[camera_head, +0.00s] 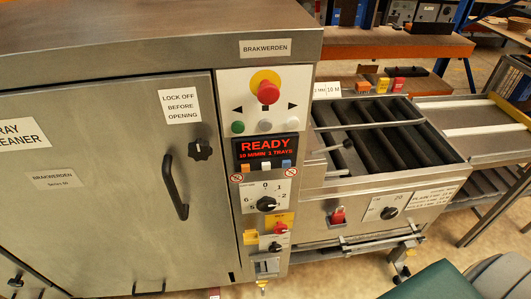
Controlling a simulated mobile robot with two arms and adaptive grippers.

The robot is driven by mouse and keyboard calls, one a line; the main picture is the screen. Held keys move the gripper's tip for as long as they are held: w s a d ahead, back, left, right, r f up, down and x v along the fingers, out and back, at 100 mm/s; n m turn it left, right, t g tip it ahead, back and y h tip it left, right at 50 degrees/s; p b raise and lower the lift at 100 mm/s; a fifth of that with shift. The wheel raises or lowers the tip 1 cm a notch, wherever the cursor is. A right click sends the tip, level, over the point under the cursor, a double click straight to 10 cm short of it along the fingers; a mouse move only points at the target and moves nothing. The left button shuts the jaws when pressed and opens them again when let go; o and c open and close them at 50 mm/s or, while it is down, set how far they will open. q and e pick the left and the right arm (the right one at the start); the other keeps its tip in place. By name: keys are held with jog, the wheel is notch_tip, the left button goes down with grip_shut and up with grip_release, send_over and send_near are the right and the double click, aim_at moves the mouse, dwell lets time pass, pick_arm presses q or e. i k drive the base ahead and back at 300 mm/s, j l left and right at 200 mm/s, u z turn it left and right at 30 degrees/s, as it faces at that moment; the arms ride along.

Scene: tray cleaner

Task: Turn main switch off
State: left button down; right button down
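The tray cleaner's control panel (231,146) is on the right of its steel front. A small red knob on a yellow plate (281,227) sits low on the panel; it looks like a main switch, but its label and position are too small to read. A black knob (275,246) is just below it. Above is a black dial (267,204) numbered from 0. The display (268,149) is lit and reads READY. A red mushroom button (268,93) on yellow is at the top. Neither of my grippers is in view.
The closed door (100,200) has a black handle (174,180) and a LOCK OFF BEFORE OPENING label (180,106). Dark green and grey shapes (430,282) fill the lower right. Floor shows before the conveyor.

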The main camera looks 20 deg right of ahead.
aim_at(280, 228)
jog(key=z, duration=0.9)
